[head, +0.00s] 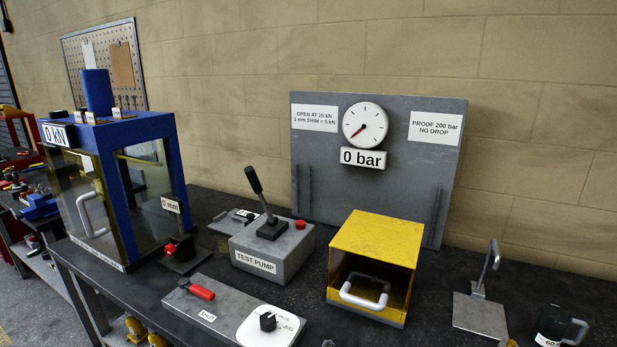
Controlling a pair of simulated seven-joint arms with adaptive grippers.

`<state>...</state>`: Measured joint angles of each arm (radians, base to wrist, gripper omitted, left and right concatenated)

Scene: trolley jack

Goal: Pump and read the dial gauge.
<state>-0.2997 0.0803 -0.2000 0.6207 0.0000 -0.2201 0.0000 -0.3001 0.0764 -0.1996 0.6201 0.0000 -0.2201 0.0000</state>
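The dial gauge (365,122) is a round white face on a grey upright panel (400,190). Its red needle points to the lower left, and the plate (363,158) under it reads "0 bar". The test pump (272,250) is a grey box labelled "TEST PUMP" on the dark bench. Its black lever (258,190) stands up, tilted to the left, with a red knob (300,224) beside it on the box top. Neither of my grippers shows in the head view.
A blue press frame (165,135) with clear doors stands left, reading "0 kN" and "0 mm". A yellow open-front box (385,240) with a handle stands right of the pump. A grey plate (210,303) with a red lever lies in front. A hook stand (480,312) and black mug-like item (553,325) stand right.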

